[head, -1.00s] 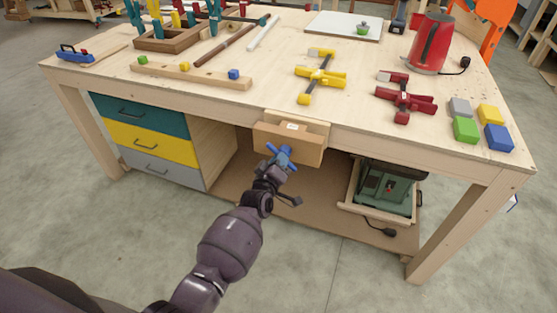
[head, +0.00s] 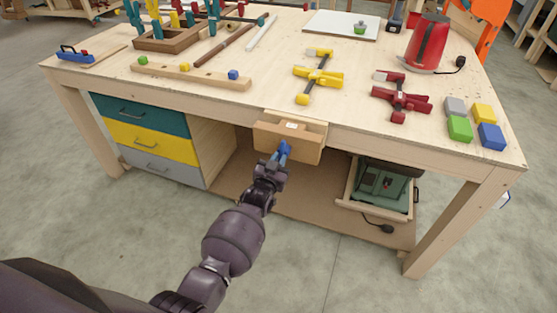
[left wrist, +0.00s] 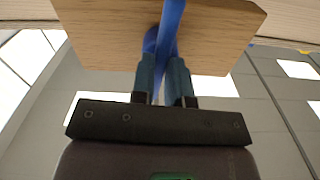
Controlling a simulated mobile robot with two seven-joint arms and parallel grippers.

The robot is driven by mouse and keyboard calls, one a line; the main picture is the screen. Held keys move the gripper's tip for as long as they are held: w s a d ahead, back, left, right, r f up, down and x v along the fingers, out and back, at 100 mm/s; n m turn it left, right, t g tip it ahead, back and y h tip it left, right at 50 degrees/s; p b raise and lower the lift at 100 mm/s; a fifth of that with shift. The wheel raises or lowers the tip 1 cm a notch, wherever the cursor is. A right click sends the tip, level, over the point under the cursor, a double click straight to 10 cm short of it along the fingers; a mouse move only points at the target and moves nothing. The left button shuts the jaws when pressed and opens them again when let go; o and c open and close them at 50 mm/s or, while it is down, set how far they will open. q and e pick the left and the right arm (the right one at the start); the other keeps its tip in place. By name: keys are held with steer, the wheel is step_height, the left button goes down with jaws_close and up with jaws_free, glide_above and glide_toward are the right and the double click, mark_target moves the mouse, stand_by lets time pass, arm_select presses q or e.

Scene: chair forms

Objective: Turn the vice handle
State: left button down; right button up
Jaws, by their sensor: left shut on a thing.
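A wooden vice (head: 290,140) is fixed to the front edge of the workbench (head: 365,110). Its blue handle (head: 284,150) sticks out from the front face of the jaw. My left gripper (head: 279,160) is shut on the handle, reaching it from the front and below. In the left wrist view the blue handle (left wrist: 170,25) runs up between the fingers of my left gripper (left wrist: 164,88), in front of the wooden jaw (left wrist: 105,35). The gripper hides part of the handle. My right gripper is not in view.
Yellow (head: 318,77) and dark red (head: 401,96) clamps lie on the bench, with a red kettle (head: 428,43) and coloured blocks (head: 460,128) to the right. Drawers (head: 145,143) are below left. A green machine (head: 383,185) sits below right.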

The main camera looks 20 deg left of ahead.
arm_select(q)
steer(key=m, duration=0.7)
steer(key=shift+s+f+b, duration=0.1)
steer(key=shift+f+b, duration=0.2)
steer(key=shift+b, duration=0.05)
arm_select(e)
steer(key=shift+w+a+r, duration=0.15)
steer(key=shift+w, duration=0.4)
arm_select(q)
steer(key=shift+m, duration=0.4)
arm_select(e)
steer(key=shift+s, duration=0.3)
arm_select(q)
steer(key=c, duration=1.1)
jaws_free()
steer(key=shift+s+r, duration=0.1)
steer(key=shift+r, duration=0.1)
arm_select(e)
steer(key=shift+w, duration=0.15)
